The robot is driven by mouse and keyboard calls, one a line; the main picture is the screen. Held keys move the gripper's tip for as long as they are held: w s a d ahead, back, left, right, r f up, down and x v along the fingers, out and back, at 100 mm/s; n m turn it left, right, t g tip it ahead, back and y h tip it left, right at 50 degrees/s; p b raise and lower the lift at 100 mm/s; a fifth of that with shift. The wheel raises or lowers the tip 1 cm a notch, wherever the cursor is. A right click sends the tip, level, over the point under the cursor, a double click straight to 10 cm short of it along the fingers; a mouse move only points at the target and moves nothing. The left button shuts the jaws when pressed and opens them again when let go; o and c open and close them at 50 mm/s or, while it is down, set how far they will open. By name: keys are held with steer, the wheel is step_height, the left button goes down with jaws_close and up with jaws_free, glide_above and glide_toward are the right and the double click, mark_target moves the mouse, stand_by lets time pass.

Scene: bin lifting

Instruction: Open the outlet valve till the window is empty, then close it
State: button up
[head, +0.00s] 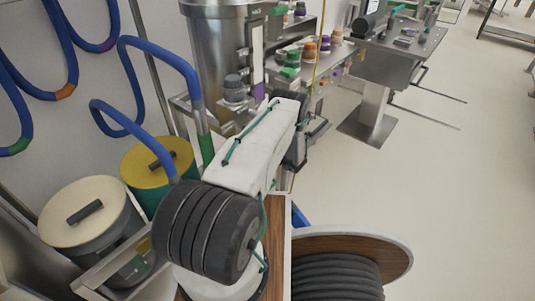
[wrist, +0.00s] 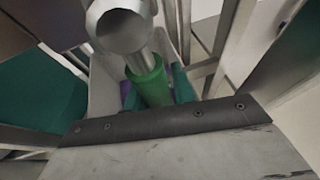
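A steel tank (head: 215,50) stands at the back in the head view. A tall narrow window (head: 257,45) on its right side looks pale above, with purple near its lower end. In the wrist view a green grip (wrist: 150,86) on a steel rod lies just beyond the dark edge of my gripper; it looks like the valve handle, but the valve body is not clear. In the head view my arm hides the tank's lower outlet.
A cream-lidded drum (head: 82,212) and a yellow-lidded drum (head: 157,164) stand at left below blue hoses (head: 165,52). A bench with coloured knobs (head: 308,50) is behind my arm. A steel table (head: 400,45) stands farther back. Open floor lies at right.

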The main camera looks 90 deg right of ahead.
steer(key=shift+o, duration=1.4)
steer(key=shift+s+d, duration=0.1)
steer(key=shift+s, duration=0.05)
steer(key=v, duration=0.7)
steer(key=shift+s+a+r, duration=0.2)
steer(key=shift+a, duration=0.1)
